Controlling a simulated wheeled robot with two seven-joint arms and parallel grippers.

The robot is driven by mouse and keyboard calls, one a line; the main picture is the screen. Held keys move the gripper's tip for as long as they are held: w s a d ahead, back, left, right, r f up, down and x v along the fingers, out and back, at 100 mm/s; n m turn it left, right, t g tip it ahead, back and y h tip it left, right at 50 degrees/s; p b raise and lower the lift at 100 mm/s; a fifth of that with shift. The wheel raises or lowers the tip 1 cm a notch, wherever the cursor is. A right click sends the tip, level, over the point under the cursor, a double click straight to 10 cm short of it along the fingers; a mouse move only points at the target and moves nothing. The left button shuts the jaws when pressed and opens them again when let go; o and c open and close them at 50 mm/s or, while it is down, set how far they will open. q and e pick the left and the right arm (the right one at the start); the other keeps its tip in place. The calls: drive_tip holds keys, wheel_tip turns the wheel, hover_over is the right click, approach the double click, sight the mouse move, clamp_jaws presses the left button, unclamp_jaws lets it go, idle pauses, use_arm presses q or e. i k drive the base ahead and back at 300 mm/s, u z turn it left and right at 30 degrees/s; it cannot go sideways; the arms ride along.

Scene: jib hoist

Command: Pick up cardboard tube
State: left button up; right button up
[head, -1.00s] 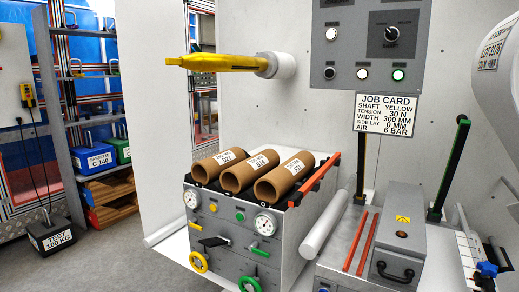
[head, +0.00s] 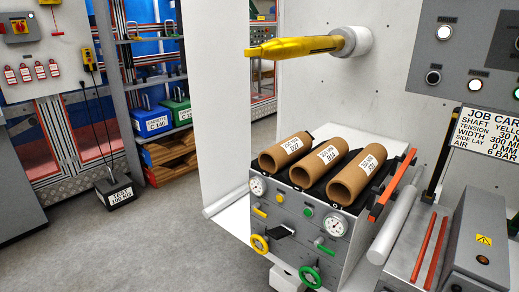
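Three brown cardboard tubes lie side by side in a dark rack on top of a grey machine cabinet (head: 290,225). The left tube (head: 285,151) has a white label that seems to end in 027. The middle tube (head: 318,162) and the right tube (head: 357,174) also carry white labels, too small to read surely. Their open ends face the front. A yellow shaft (head: 300,46) sticks out to the left from a white hub above the tubes. Neither of my grippers shows in the head view.
An orange-red bar (head: 392,186) stands right of the tubes, with a pale roller (head: 398,224) beside it. A job card (head: 487,133) and a control panel (head: 462,50) are at right. The floor in front is clear.

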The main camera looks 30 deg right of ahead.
sight(322, 161)
drive_tip(key=z, duration=0.05)
drive_tip(key=i, duration=1)
drive_tip(key=z, duration=0.4)
